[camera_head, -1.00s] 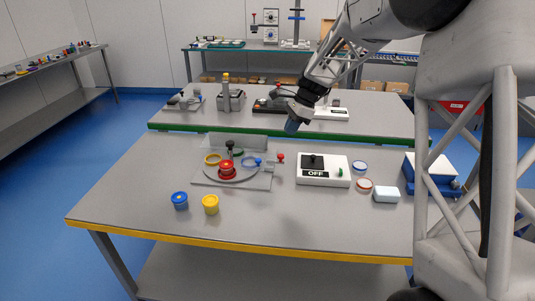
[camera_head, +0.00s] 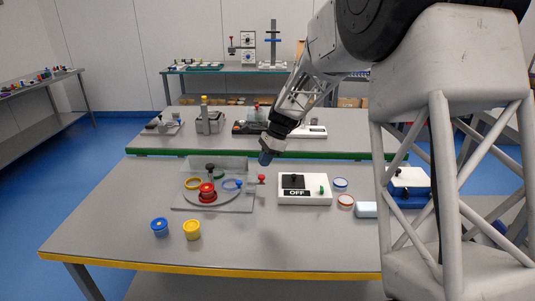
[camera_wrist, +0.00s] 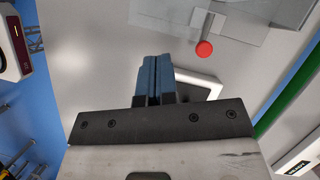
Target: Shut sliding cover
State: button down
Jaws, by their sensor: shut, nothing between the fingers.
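A tub carrier (camera_head: 181,208) on the front table has a round plate holding a red tub (camera_head: 207,193) and yellow, blue and green rings. Clear panels (camera_head: 205,163) stand around its back and right; which one is the sliding cover I cannot tell. A red knob (camera_head: 262,178) sits at its right side; it also shows in the wrist view (camera_wrist: 204,50), near a clear box-like panel (camera_wrist: 240,18). My gripper (camera_head: 265,158) hangs above and just behind the knob in the head view, apart from it. Its blue fingers (camera_wrist: 152,75) are together and empty.
A white switch box (camera_head: 305,199) marked OFF stands right of the carrier. The table's front middle is clear.

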aim_at(242, 187)
jog(key=x, duration=0.5)
jog(key=shift+a+f, duration=0.1)
jog(key=shift+f, duration=0.1)
jog(key=shift+s+a, duration=0.2)
jog(key=shift+a, duration=0.3)
jog(key=shift+s+a, duration=0.2)
jog(key=shift+a, duration=0.25)
jog(key=shift+s+a, duration=0.4)
jog(key=shift+a, duration=0.5)
jog(key=shift+a+r, duration=0.1)
